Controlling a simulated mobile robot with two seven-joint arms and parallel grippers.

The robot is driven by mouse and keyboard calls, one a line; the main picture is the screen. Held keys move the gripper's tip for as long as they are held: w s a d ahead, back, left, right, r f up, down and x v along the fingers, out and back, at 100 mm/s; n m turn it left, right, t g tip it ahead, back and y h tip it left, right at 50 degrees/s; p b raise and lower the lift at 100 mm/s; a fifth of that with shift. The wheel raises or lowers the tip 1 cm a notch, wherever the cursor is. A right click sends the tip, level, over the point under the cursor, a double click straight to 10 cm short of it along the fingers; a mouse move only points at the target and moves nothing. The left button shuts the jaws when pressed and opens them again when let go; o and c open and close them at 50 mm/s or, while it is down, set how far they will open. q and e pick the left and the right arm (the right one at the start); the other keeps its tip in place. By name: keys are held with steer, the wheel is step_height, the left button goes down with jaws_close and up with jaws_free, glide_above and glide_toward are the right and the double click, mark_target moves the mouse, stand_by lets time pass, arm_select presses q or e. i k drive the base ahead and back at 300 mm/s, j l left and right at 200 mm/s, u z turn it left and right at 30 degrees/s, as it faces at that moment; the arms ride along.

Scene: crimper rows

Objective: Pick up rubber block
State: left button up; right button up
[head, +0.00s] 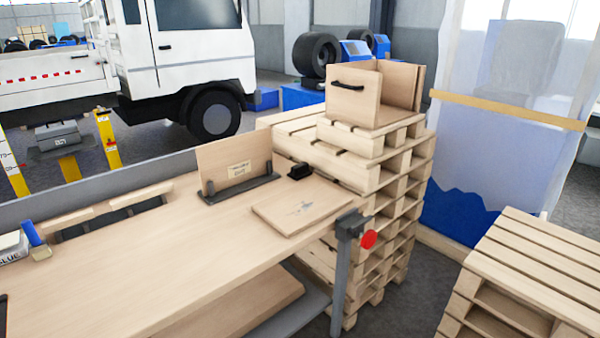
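A small black block (299,171), which looks like the rubber block, sits on the wooden workbench (150,265) near its far right edge. It is just right of an upright wooden board (235,164) in a dark holder. It lies behind a flat wooden panel (302,207) and looks apart from both. Nothing holds the block. Neither of my grippers can be made out in the head view.
Stacked pallets (385,215) stand behind the bench's right end, with an open wooden box (376,93) on top. A red knob (369,239) juts from the bench's right corner. Another pallet stack (535,280) is at lower right. The bench's middle is clear.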

mark_target(298, 171)
steer(key=u, duration=0.5)
steer(key=i+l+u, duration=0.15)
steer(key=u, duration=0.2)
steer(key=i+l+u, duration=0.1)
steer(key=l+u, duration=0.6)
steer(key=i+l+u, duration=0.15)
steer(key=l, duration=0.35)
steer(key=l+u, duration=0.1)
steer(key=l, duration=0.4)
